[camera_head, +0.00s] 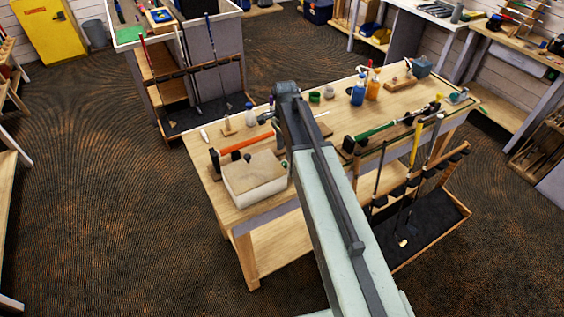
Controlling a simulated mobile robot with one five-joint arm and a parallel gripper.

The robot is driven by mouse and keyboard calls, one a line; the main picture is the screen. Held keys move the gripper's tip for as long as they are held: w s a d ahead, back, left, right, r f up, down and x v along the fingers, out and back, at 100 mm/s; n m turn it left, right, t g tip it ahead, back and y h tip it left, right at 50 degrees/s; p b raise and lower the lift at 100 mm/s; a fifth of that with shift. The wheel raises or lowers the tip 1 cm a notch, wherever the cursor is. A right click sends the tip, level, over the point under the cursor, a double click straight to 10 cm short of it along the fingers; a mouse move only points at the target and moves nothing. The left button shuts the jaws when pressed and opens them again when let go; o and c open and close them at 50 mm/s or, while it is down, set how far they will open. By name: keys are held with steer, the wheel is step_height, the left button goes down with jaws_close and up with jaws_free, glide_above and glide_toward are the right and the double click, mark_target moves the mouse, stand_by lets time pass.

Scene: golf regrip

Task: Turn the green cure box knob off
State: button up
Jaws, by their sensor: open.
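A pale cream box (253,183) with a tan top stands at the near left corner of the wooden workbench (232,214). A small blue-grey box (421,67) stands at the bench's far right end. My arm crosses the middle of the view, over the bench and just right of the cream box. No gripper fingers show; my gripper is out of sight.
An orange-and-black tool (244,146) lies behind the cream box. The floor at left is clear.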

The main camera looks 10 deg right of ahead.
mark_target(284, 163)
step_height(284, 163, down, 7)
steer(key=b, duration=0.5)
steer(key=shift+a+r+b, duration=0.1)
steer(key=shift+b, duration=0.2)
steer(key=shift+r, duration=0.15)
steer(key=shift+c, duration=0.3)
jaws_close()
steer(key=shift+n, duration=2.3)
steer(key=shift+o, duration=0.3)
jaws_free()
